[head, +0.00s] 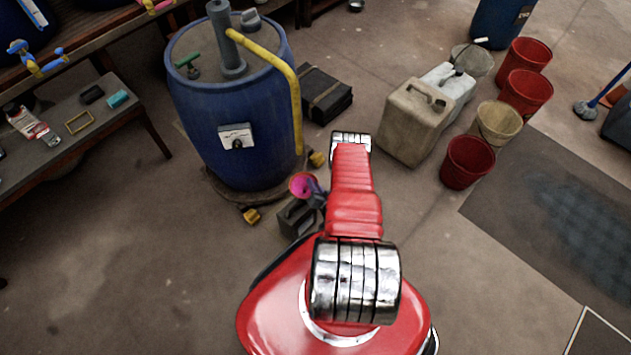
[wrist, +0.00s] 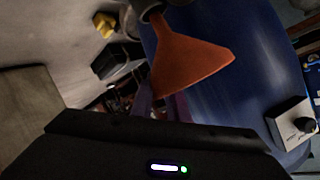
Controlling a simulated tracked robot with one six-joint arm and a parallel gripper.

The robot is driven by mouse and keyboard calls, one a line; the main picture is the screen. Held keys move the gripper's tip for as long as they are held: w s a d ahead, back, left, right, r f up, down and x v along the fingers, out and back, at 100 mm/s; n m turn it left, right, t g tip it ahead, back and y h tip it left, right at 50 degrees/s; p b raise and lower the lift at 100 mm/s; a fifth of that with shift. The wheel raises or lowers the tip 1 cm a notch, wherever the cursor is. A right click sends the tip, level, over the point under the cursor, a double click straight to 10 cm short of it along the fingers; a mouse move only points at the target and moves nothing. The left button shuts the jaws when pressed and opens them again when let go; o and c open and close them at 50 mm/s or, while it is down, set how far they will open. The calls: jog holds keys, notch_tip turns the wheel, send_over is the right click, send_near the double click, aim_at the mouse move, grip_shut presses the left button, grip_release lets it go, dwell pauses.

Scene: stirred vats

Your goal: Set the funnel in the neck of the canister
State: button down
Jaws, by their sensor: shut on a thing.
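The funnel is orange-red in the wrist view (wrist: 192,58), with its narrow end at the upper left against a grey rounded part. In the head view the funnel (head: 302,185) shows its pinkish mouth facing up. My gripper (head: 317,192) has purple fingers, which also show in the wrist view (wrist: 165,104); they are shut on the funnel's side near the wide rim.
A big blue vat (head: 226,125) with a yellow hose stands close on the left. A black case (head: 325,92) lies behind. A beige jerrycan (head: 412,122), a white jerrycan (head: 450,82) and several buckets stand at right. The floor at lower left is clear.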

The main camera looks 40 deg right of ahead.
jog(key=shift+f, duration=1.05)
jog(key=shift+f, duration=0.1)
jog(key=shift+s+a, duration=0.1)
jog(key=shift+s, duration=0.15)
jog(key=shift+f, duration=0.4)
dwell(0.9)
jog(key=c, duration=1.6)
grip_release()
jog(key=shift+c, duration=0.2)
jog(key=shift+s, duration=0.1)
jog(key=v, duration=1.3)
jog(key=shift+s+a, duration=0.2)
jog(key=shift+s, duration=0.05)
